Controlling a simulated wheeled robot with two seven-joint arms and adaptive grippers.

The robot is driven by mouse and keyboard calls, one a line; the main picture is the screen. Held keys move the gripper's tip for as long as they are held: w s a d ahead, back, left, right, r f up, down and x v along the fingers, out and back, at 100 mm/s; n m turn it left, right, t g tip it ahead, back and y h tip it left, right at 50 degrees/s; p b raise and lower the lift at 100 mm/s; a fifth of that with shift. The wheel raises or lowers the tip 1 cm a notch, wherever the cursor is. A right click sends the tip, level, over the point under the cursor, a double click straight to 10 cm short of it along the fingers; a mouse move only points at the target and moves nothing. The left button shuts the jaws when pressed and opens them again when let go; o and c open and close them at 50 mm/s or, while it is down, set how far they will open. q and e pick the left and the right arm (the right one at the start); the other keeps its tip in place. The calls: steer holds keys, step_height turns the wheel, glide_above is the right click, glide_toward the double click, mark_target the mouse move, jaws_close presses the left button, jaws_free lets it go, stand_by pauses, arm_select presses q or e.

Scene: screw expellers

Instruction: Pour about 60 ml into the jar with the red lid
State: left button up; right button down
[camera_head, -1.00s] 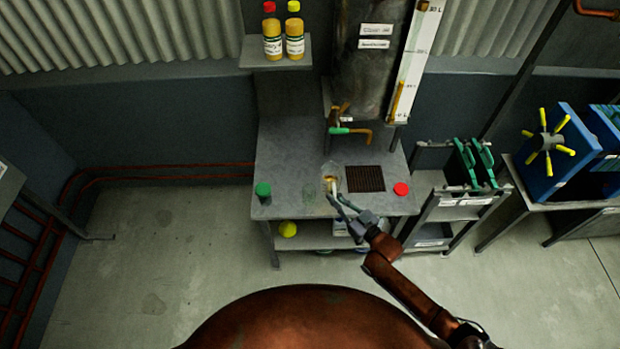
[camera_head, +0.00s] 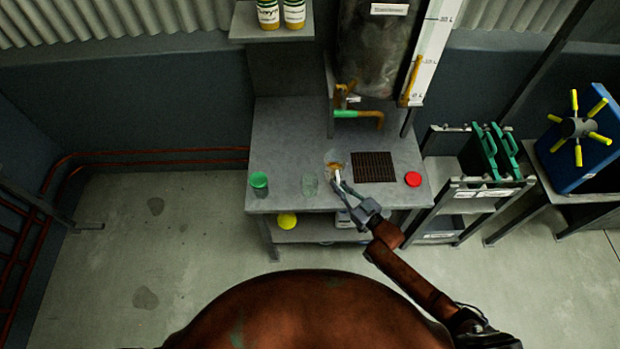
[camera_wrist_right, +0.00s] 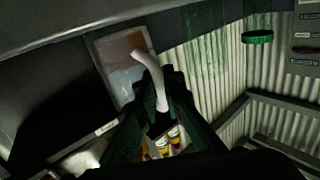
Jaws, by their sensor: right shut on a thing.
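A clear jug (camera_head: 333,156) with some amber liquid is over the bench, left of the dark grille. My right gripper (camera_head: 340,181) is shut on its white handle, which also shows between the fingers in the wrist view (camera_wrist_right: 151,72). I cannot tell whether the jug touches the bench. A clear, lidless jar (camera_head: 310,185) stands left of the jug. The red lid (camera_head: 413,179) lies by itself at the bench's right side. My left gripper is not in view.
A tank (camera_head: 372,55) with a green-handled tap (camera_head: 357,114) hangs above the back of the bench (camera_head: 285,135). The grille (camera_head: 373,167) lies right of the jug. A shelf (camera_head: 270,36) holds two bottles. A rack (camera_head: 468,205) with green-handled plates stands right.

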mark_target(310, 186)
steer(key=shift+r, duration=0.1)
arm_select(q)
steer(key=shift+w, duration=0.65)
arm_select(e)
steer(key=shift+a, duration=0.1)
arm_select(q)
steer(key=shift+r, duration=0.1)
arm_select(e)
steer(key=shift+s, duration=0.15)
steer(key=shift+s+a+n, duration=0.2)
steer(key=shift+a+n, duration=0.15)
steer(key=shift+n, duration=0.65)
steer(key=shift+s+a+f+n, duration=0.25)
steer(key=shift+a+n, duration=0.1)
steer(key=shift+n, duration=0.55)
arm_select(q)
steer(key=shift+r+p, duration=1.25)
steer(key=shift+p, duration=0.15)
arm_select(e)
steer(key=shift+s+a+r+n+h, duration=0.1)
steer(key=shift+a+r+n, duration=0.05)
steer(key=shift+r+n, duration=0.8)
steer(key=shift+s+a+r+n+h, duration=0.15)
steer(key=shift+r+n, duration=0.45)
steer(key=shift+n, duration=0.6)
steer(key=shift+s+a+r+n+h, duration=0.1)
steer(key=shift+a+r+n, duration=0.1)
steer(key=shift+r+n, duration=0.75)
